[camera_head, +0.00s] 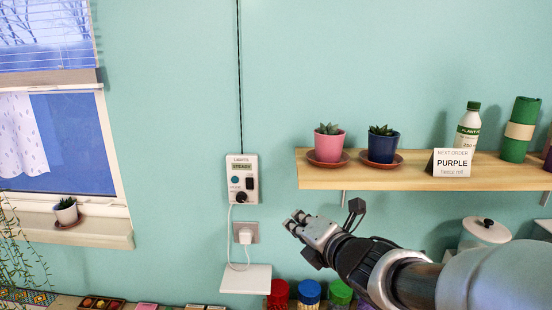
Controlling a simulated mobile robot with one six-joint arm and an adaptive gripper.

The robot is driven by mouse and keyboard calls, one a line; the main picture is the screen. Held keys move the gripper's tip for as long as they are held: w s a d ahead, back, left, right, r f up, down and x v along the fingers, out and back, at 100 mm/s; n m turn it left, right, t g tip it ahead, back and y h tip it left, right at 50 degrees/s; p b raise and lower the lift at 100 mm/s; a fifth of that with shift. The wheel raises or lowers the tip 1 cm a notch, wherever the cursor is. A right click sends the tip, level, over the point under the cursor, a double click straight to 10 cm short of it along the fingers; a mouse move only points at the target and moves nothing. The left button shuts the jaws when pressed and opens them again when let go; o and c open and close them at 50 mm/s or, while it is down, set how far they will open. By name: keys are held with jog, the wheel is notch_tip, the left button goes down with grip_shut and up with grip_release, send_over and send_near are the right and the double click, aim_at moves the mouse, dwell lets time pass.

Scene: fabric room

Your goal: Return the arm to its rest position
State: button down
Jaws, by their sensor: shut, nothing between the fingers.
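My gripper (296,221) is in the middle of the head view, at the end of my arm, which reaches in from the lower right. Its fingers are shut and empty, pointing left toward the wall. It is below the wooden shelf (320,178) and to the right of the white wall socket (246,233). It appears apart from both, though its distance from the wall is hard to judge.
A light control box (242,180) and small white ledge (246,279) are on the wall. Coloured jars (309,292) stand below.

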jog(key=s+d+f+m+g+h, duration=0.3)
jog(key=s+d+m+h, duration=0.4)
jog(key=s+d+m, duration=0.9)
jog(key=s+a+f+m+g, duration=0.3)
jog(key=s+m, duration=0.3)
jog(key=s, duration=0.2)
jog(key=s+a+f+m+g, duration=0.2)
jog(key=s+m+g, duration=0.1)
jog(key=s+m, duration=0.4)
jog(key=shift+s+a+f+y, duration=0.35)
jog(key=shift+a+f+y, duration=0.05)
jog(key=c, duration=2.3)
grip_release()
